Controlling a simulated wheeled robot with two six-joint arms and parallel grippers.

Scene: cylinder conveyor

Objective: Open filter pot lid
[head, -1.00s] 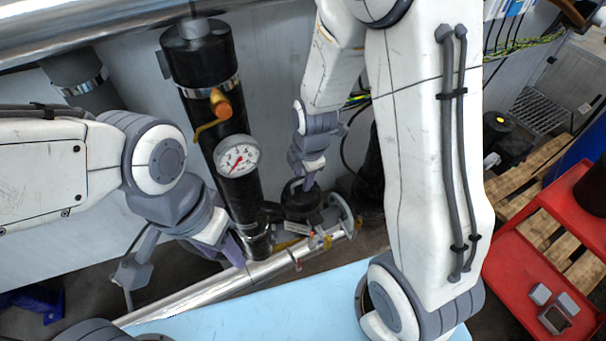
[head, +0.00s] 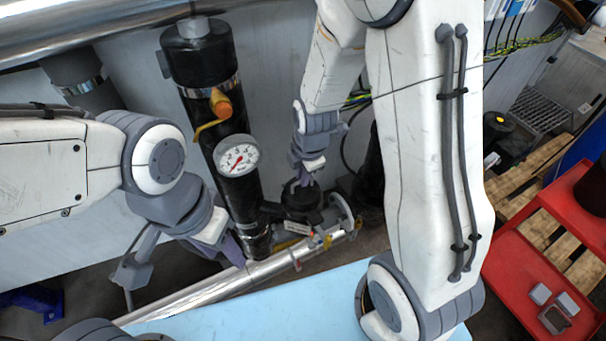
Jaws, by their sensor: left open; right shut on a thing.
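The filter pot (head: 302,203) is a short black pot on the pipework, right of the foot of the black column. Its lid top and handle are partly covered by my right gripper (head: 304,180). My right gripper comes down from above and is shut on the handle at the pot's top. I cannot tell whether the lid is apart from the pot. My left gripper (head: 185,265) is open and empty, to the left of the column and above the shiny pipe.
A black column with a pressure gauge (head: 238,158) and an orange-handled valve (head: 221,103) stands between my arms. A shiny pipe (head: 200,291) runs below. A light blue surface (head: 270,308) lies in front. A red cart (head: 530,270) stands at right.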

